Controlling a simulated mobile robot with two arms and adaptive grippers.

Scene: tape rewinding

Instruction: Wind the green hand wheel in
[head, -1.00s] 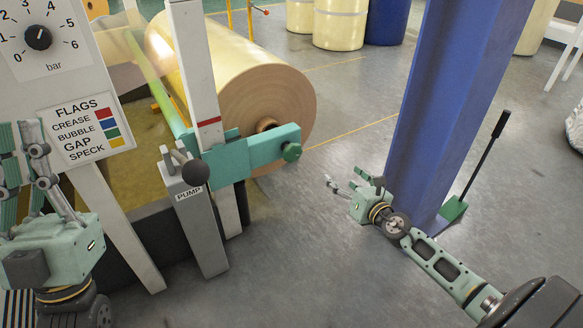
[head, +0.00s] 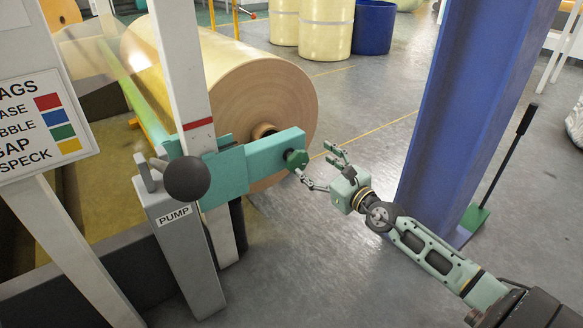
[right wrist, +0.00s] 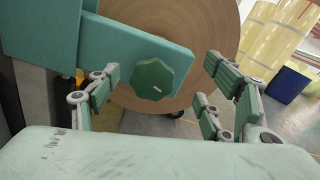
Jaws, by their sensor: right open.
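The green hand wheel (head: 297,159) is a dark green lobed knob on the end of a teal arm beside the large tape roll (head: 262,105). In the right wrist view the hand wheel (right wrist: 152,79) faces me, with a small white mark on it. My right gripper (head: 318,167) is open and empty, just right of the wheel. In the right wrist view the fingers (right wrist: 160,95) are spread on either side of the wheel, and I cannot tell whether any finger touches it. My left gripper is not in view.
A grey pump post (head: 180,240) with a black ball knob (head: 187,179) stands left of the wheel. A blue column (head: 465,110) rises close to my right arm. A green long-handled dustpan (head: 474,217) is beside it. The floor between pump and column is clear.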

